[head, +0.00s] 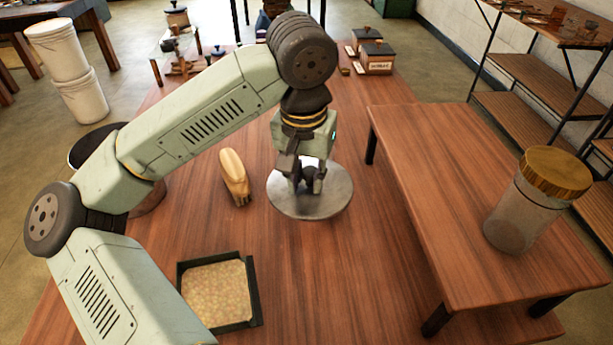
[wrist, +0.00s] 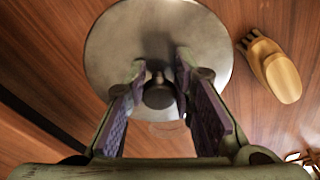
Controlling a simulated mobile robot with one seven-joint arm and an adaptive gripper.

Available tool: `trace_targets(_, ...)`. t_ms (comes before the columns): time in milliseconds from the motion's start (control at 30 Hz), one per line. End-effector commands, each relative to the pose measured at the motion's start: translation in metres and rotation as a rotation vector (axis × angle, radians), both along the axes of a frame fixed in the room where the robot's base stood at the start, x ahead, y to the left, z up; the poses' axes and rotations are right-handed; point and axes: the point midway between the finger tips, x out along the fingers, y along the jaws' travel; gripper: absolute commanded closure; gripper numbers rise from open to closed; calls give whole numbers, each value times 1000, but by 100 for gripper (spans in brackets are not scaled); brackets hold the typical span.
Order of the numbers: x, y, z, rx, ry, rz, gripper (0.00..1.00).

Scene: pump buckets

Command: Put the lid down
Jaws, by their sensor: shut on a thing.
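The lid (head: 333,199) is a round grey metal disc with a dark knob in its middle. In the head view it is under my gripper (head: 308,188), over the wooden table; I cannot tell whether it touches the tabletop. In the wrist view the lid (wrist: 120,60) fills the upper middle, and my gripper (wrist: 160,90) has its two fingers on either side of the knob (wrist: 159,92). The fingers are shut on the lid's knob. The lid looks about level.
A black-framed tray (head: 252,290) is at the front. A raised side table (head: 420,170) with a gold-lidded jar (head: 515,215) stands right. A dark round vessel (head: 90,145) is partly behind my arm.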

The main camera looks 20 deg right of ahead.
Motion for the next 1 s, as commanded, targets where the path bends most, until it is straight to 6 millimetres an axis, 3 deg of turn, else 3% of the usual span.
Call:
trace_targets(167,0,0,-2,0,0,0,100)
trace_targets(200,0,0,-2,0,0,0,76)
trace_targets(500,0,0,-2,0,0,0,56)
trace_targets(800,0,0,-1,0,0,0,56)
trace_targets(1000,0,0,16,0,1,-1,56)
